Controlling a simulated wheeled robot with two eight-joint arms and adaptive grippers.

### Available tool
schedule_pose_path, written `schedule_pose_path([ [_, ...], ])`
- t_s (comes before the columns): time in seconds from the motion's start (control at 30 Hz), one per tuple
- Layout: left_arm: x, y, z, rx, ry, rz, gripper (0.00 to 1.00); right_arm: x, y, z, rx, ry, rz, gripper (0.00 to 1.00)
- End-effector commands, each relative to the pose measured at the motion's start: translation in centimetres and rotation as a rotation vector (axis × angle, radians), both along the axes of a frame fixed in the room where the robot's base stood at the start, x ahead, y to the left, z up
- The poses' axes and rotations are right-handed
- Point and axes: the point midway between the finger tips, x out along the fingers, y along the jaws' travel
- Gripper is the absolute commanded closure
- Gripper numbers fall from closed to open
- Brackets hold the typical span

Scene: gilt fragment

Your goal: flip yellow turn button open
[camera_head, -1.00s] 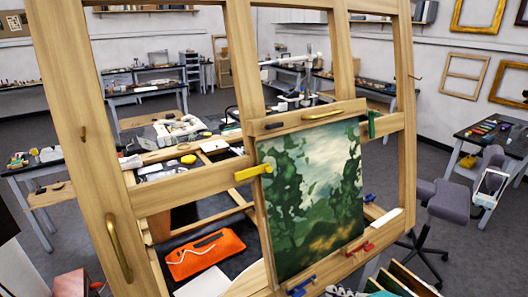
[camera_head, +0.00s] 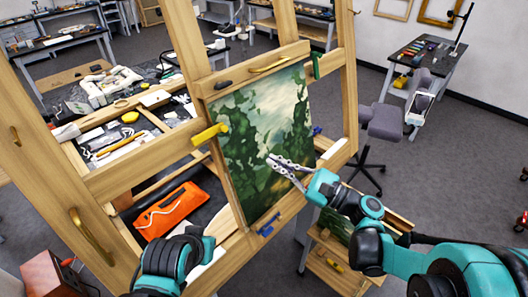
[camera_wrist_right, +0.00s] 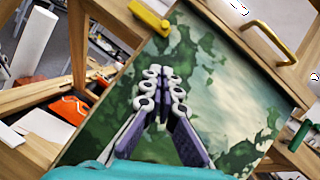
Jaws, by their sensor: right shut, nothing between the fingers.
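The yellow turn button (camera_head: 209,134) sits on the wooden frame at the left edge of the green landscape painting (camera_head: 245,118). It lies roughly crosswise, and its right end reaches the painting's edge. It also shows at the top of the right wrist view (camera_wrist_right: 148,17). My right gripper (camera_head: 271,160) is in front of the painting, to the right of and below the yellow button, apart from it. Its fingertips are together and empty, as the right wrist view (camera_wrist_right: 162,73) also shows. A part of my left arm shows at the bottom; its gripper is not visible.
A green turn button (camera_head: 317,66) is at the painting's upper right and a blue one (camera_head: 268,225) is below it. A brass handle (camera_head: 273,64) is on the bar above. An orange pouch (camera_head: 170,209) lies behind the frame at lower left.

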Motion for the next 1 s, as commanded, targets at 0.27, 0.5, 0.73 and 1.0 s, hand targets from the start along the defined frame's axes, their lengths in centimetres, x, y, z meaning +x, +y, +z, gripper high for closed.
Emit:
schedule_pose_path([
  [0.27,0.0,0.0,0.8,0.000,0.000,0.000,1.00,2.3,5.4,1.3,0.000,0.000,0.005,1.00],
  [0.5,0.0,0.0,1.7,0.000,0.000,0.000,1.00,3.3,8.8,3.2,0.000,0.000,0.002,1.00],
  [0.73,0.0,0.0,2.1,0.000,0.000,0.000,1.00,3.2,10.1,4.6,-0.001,-0.001,0.001,1.00],
  [1.0,0.0,0.0,2.1,0.000,0.000,0.000,1.00,3.2,10.2,4.7,-0.001,0.000,-0.001,1.00],
])
